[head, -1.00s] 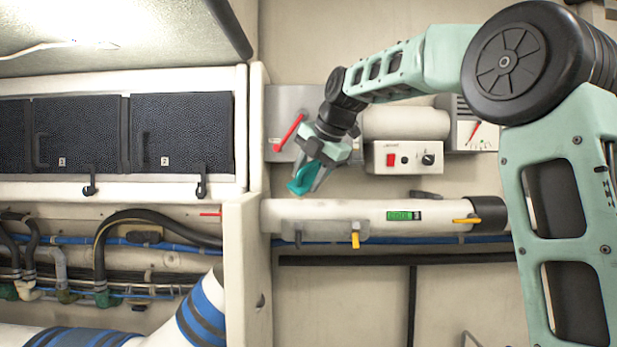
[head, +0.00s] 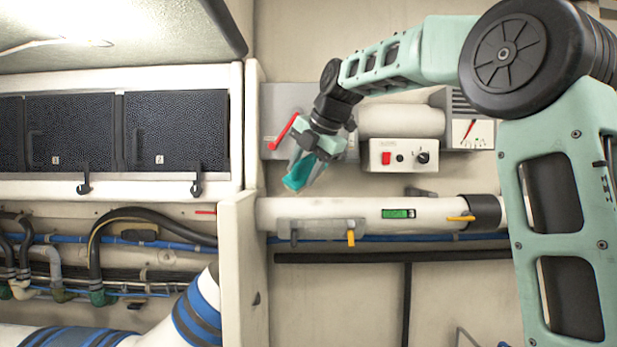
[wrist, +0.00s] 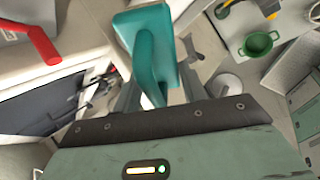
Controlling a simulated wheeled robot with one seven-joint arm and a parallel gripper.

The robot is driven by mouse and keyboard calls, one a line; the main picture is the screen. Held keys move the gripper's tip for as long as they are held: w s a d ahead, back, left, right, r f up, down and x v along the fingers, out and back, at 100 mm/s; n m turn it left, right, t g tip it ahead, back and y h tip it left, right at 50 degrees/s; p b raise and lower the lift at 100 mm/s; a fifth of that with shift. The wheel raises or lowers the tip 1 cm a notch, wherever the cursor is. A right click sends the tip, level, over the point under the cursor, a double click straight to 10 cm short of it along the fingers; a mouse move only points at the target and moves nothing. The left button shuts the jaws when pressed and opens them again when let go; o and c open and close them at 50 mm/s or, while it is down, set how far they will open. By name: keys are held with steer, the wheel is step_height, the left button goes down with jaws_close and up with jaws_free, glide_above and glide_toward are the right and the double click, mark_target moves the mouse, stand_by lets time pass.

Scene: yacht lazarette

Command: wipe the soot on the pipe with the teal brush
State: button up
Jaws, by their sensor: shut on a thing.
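The teal brush (head: 296,180) is in my gripper (head: 305,163), its head pointing down and left. In the wrist view the brush (wrist: 150,45) stands out between the two fingers, with its handle held between them. The white pipe (head: 360,211) runs level across the wall to a black collar at its right end. The brush is above the left part of the pipe in the head view; a gap shows between them. I cannot make out soot clearly on the pipe's visible face.
A grey rail (head: 320,227) with dark and yellow hooks sits along the pipe's lower side. A red lever (head: 282,131) is left of my gripper. A control box (head: 403,156) is above the pipe. A pale partition (head: 239,265) stands left. A green cup (wrist: 258,43) shows in the wrist view.

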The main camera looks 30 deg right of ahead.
steer(key=w+d+f, duration=0.2)
steer(key=w+f, duration=0.1)
steer(key=f, duration=0.1)
steer(key=shift+w+d+f+g, duration=0.2)
steer(key=shift+f+g, duration=0.05)
steer(key=shift+g, duration=0.05)
steer(key=shift+w+d+f, duration=0.35)
steer(key=shift+w+f, duration=0.15)
steer(key=shift+f, duration=0.3)
stand_by(0.9)
steer(key=shift+s+d, duration=0.1)
